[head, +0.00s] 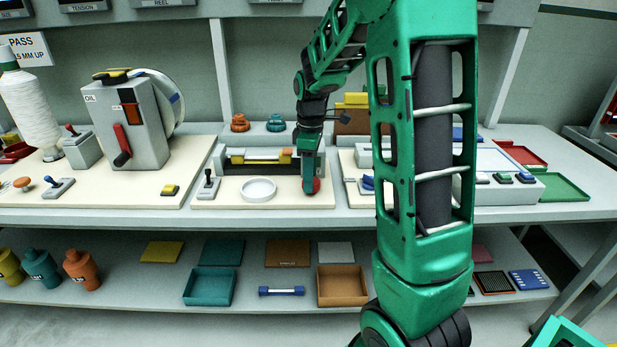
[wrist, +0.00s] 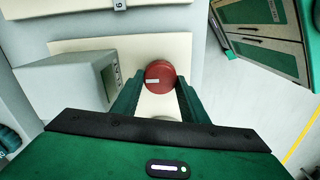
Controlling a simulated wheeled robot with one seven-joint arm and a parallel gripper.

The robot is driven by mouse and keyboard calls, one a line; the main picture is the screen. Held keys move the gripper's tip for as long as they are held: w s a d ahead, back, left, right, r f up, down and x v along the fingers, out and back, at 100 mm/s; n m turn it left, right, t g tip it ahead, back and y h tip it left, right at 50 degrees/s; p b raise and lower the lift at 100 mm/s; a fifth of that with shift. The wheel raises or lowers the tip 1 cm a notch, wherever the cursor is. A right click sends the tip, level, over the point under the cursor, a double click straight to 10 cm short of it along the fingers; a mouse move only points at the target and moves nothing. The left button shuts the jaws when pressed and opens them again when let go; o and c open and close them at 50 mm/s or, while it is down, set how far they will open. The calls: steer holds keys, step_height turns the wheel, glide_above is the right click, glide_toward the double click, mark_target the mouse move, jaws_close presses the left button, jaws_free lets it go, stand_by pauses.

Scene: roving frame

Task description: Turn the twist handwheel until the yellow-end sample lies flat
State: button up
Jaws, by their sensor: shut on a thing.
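The twist fixture (head: 232,168) stands on a cream board in the middle of the bench. A pale bar sample (head: 258,157) with a yellow end (head: 285,157) lies across it, the yellow end at the right. Its twist is too small to tell. My gripper (head: 312,184) reaches down at the fixture's right, with its fingers around a red round knob (head: 317,186), which I take for the handwheel. In the wrist view, the red knob (wrist: 164,72) sits between the two fingers, a white mark on its face. The sample is not recognisable there.
A lever (head: 208,184) and a white ring (head: 258,190) are left of my gripper on the board. Orange (head: 240,123) and teal (head: 276,123) knobbed pieces stand behind the fixture. My arm hides part of the bench to the right. A grey box (wrist: 70,85) is close left in the wrist view.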

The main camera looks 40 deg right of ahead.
steer(key=shift+m, duration=0.3)
steer(key=m, duration=0.3)
steer(key=shift+m, duration=0.3)
steer(key=m, duration=0.4)
steer(key=shift+d+m, duration=0.15)
steer(key=shift+m, duration=0.15)
steer(key=m, duration=0.4)
steer(key=shift+d+m, duration=0.15)
steer(key=shift+m, duration=2.35)
steer(key=o, duration=1.1)
steer(key=shift+c, duration=0.2)
